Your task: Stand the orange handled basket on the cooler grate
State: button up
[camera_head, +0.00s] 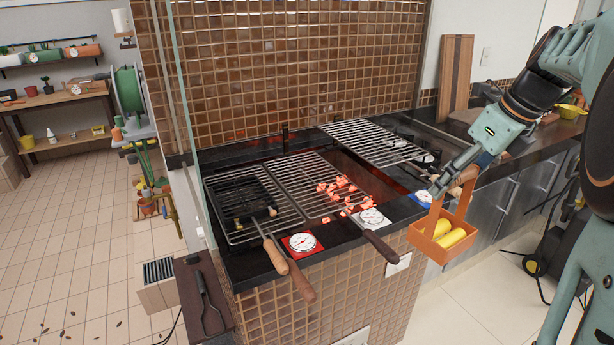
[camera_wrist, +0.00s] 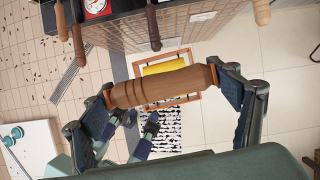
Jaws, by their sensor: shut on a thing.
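My gripper (camera_head: 455,180) is shut on the wooden handle (camera_wrist: 165,88) of the orange basket (camera_head: 430,249). The basket hangs in the air in front of the counter, right of the grill, below grate level. It holds yellow pieces (camera_head: 449,238), which also show in the wrist view (camera_wrist: 164,66). The left grate (camera_head: 231,191) lies over a dark bed without visible glow. The middle grate (camera_head: 297,179) has glowing red pieces at its right side. The right grate (camera_head: 372,140) lies further back. I cannot read the temperature dials.
Dials sit along the front ledge on a red plate (camera_head: 301,243), a white plate (camera_head: 371,218) and a blue plate (camera_head: 422,199). Wooden grate handles (camera_head: 303,283) jut out over the front edge. A tiled wall (camera_head: 290,70) stands behind, and a glass pane at the left.

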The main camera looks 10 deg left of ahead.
aim_at(321, 187)
jog(key=i+j, duration=0.95)
